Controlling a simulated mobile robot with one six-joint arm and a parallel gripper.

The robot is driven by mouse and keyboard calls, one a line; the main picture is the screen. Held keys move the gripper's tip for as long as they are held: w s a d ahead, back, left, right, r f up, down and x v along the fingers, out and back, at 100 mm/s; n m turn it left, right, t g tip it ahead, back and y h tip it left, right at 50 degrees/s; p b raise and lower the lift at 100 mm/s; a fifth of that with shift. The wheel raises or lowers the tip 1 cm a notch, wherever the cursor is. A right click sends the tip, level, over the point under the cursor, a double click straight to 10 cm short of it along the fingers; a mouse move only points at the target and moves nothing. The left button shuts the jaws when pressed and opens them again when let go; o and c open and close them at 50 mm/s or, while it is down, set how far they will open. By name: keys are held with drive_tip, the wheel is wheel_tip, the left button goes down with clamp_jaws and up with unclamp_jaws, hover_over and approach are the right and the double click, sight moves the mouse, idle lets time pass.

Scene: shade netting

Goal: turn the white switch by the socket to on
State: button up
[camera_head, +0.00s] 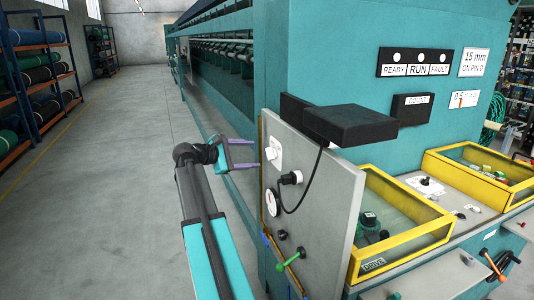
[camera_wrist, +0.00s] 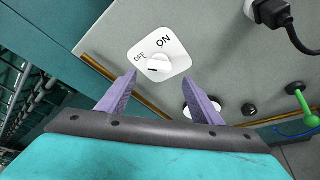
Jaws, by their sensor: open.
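The white switch (camera_head: 274,153) is on the grey panel, near its left edge. In the wrist view its square plate (camera_wrist: 177,49) carries the words OFF and ON, with a round white knob (camera_wrist: 160,64) below them. A dark mark shows on the knob's lower left, on the OFF side rather than the ON side. My gripper (camera_head: 256,153) is open and empty, left of the panel and facing the switch. In the wrist view its two purple fingers (camera_wrist: 160,76) stand either side of the knob, apparently short of it. The socket (camera_head: 291,178) holds a black plug (camera_wrist: 271,11).
A black box (camera_head: 350,124) juts from the panel's top, with a cable hanging to the plug. A round white dial (camera_head: 271,202) and a green-handled lever (camera_head: 290,261) are lower on the panel. Yellow-framed bins stand right. The floor at left is clear.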

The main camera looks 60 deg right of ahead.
sight(267, 155)
drive_tip(key=p+x, duration=0.2)
drive_tip(key=x, duration=0.6)
drive_tip(key=shift+d, duration=0.1)
drive_tip(key=c, duration=1)
drive_tip(key=shift+d, duration=0.2)
drive_tip(key=shift+c, duration=0.3)
drive_tip(key=shift+a+f+b, duration=0.15)
drive_tip(key=shift+b, duration=0.15)
